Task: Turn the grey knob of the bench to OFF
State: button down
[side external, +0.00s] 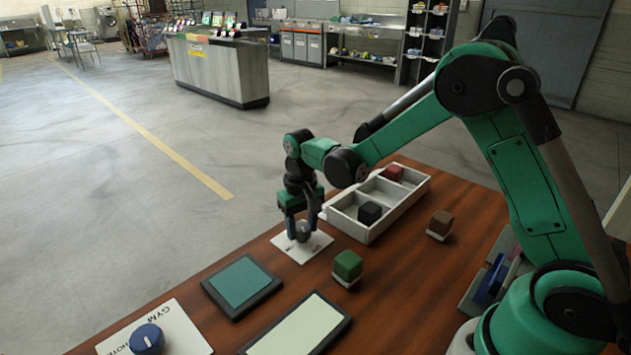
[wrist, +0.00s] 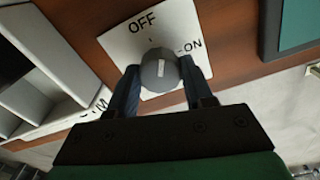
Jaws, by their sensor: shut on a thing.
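The grey knob (wrist: 158,72) is round, with a short pale mark on its top. It sits on a white plate (wrist: 122,45) lettered OFF at the top and ON at the right in the wrist view. The pale mark runs roughly up and down in that view; which end is the pointer is hard to tell. My gripper (wrist: 160,84) is shut on the knob, a dark finger on each side. In the side view my gripper (side external: 301,232) points down over the plate (side external: 315,243), and its fingers hide much of the knob.
A pale divided tray (side external: 408,209) with a black block and a red block stands close behind the plate. A green block (side external: 348,264), a brown block (side external: 440,222), a teal pad (side external: 241,284), a pale panel (side external: 299,326) and a blue knob (side external: 147,338) are on the wooden bench.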

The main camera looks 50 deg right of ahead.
aim_at(302, 227)
jog(key=n, duration=0.5)
jog(key=shift+n, duration=0.3)
dwell(0.5)
jog(key=shift+c, duration=1.7)
grip_release()
jog(key=shift+r, duration=2.85)
